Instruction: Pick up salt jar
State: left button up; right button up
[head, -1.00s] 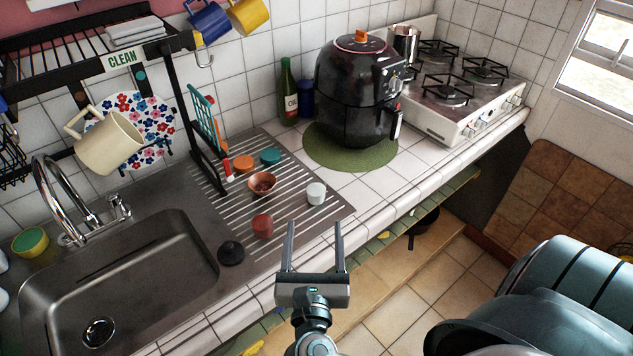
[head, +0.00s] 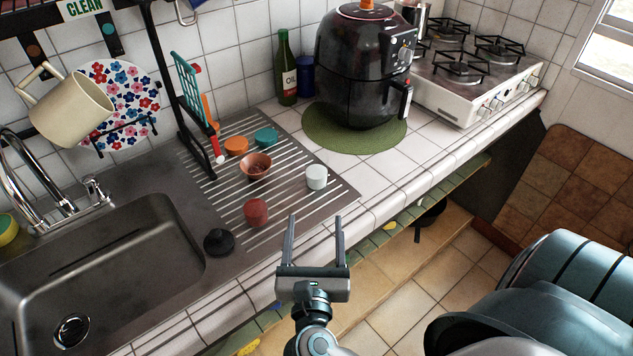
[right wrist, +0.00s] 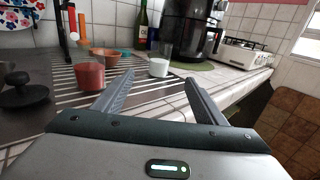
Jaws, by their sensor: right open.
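The salt jar appears to be the small jar with white contents (head: 316,177), upright on the ridged drainboard near its right edge. It also shows in the right wrist view (right wrist: 159,68), between and beyond my fingers. No label is readable. My right gripper (head: 315,222) is open and empty, at the counter's front edge on the near side of the jar, apart from it. In the right wrist view its fingers (right wrist: 160,79) spread either side of the jar's line. My left gripper is not in view.
A red jar (head: 256,212), a black-knobbed lid (head: 219,242) and a copper bowl (head: 256,168) stand left of the salt jar. Orange (head: 236,145) and teal (head: 266,136) items sit behind. An air fryer (head: 362,70) stands on a green mat (head: 322,137). The tiles right of the jar are clear.

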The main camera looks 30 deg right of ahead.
jog(key=shift+f, duration=0.1)
dwell(0.3)
jog(key=shift+w+d, duration=0.35)
jog(key=shift+w, duration=0.2)
jog(key=p, duration=0.2)
send_near(316, 179)
jog(key=shift+r+x, duration=0.25)
jog(key=shift+x, duration=0.8)
jog(key=x, duration=0.3)
jog(key=shift+w+d+f+p, duration=0.1)
jog(key=shift+w+d+p, duration=0.15)
jog(key=shift+w+p, duration=0.05)
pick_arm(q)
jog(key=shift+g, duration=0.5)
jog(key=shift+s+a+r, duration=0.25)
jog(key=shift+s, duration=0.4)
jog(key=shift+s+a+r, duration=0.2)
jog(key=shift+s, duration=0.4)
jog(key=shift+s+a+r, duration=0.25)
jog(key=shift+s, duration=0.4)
pick_arm(e)
jog(key=shift+w+d+f, duration=0.1)
jog(key=shift+w+d, duration=0.2)
jog(key=shift+w, duration=0.15)
